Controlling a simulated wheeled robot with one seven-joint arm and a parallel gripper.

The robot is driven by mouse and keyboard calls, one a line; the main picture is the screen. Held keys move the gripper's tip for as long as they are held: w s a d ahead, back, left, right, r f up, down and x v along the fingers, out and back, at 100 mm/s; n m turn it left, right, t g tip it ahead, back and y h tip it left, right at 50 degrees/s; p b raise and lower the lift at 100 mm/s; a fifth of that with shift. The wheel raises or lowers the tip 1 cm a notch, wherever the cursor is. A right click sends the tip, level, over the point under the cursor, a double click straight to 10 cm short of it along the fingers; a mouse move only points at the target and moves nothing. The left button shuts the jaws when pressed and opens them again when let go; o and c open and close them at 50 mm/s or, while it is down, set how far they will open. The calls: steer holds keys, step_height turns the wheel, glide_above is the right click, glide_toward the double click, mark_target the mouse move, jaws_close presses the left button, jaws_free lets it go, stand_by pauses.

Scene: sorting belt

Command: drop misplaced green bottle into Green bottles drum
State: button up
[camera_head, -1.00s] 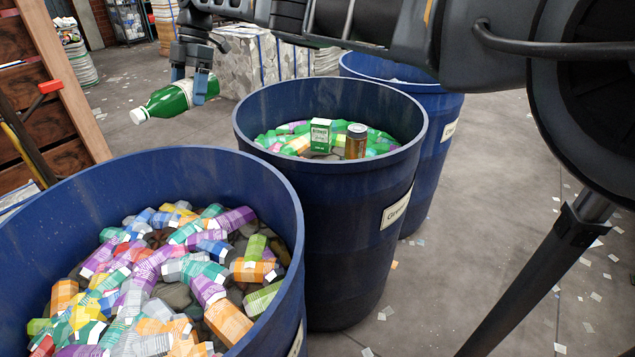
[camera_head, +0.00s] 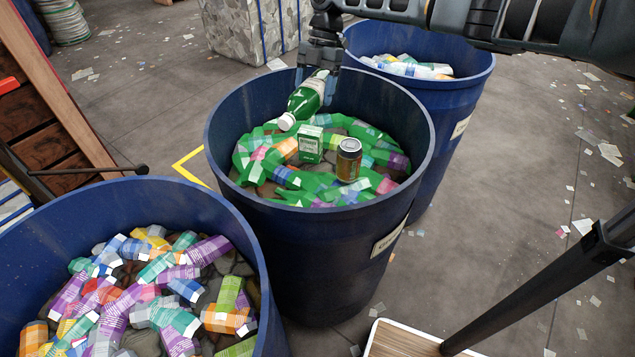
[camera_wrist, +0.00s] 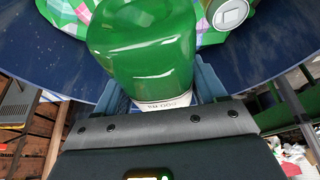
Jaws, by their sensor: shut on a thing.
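My gripper (camera_head: 320,66) is shut on a green bottle (camera_head: 305,98) with a white cap and a white label. It holds the bottle tilted, cap end down and to the left, over the far part of the middle blue drum (camera_head: 290,225). That drum holds many green bottles, and its label (camera_head: 389,236) is too small to read here.
A green-and-white carton (camera_head: 310,145) and a brown can (camera_head: 348,158) stand on the bottles in the middle drum. A drum of mixed colourful containers (camera_head: 190,192) is at front left. Another drum with clear bottles (camera_head: 480,92) stands behind.

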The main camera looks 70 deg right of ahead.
mark_target(327, 73)
steer(key=shift+s+d+f, duration=0.1)
steer(key=shift+s+d, duration=0.4)
steer(key=shift+s, duration=0.1)
steer(key=shift+f, duration=0.2)
steer(key=shift+d+f+b, duration=0.1)
steer(key=shift+f+b, duration=1.4)
steer(key=shift+f, duration=1.25)
steer(key=o, duration=1.1)
steer(key=shift+b+v, duration=0.75)
steer(key=shift+v, duration=3.2)
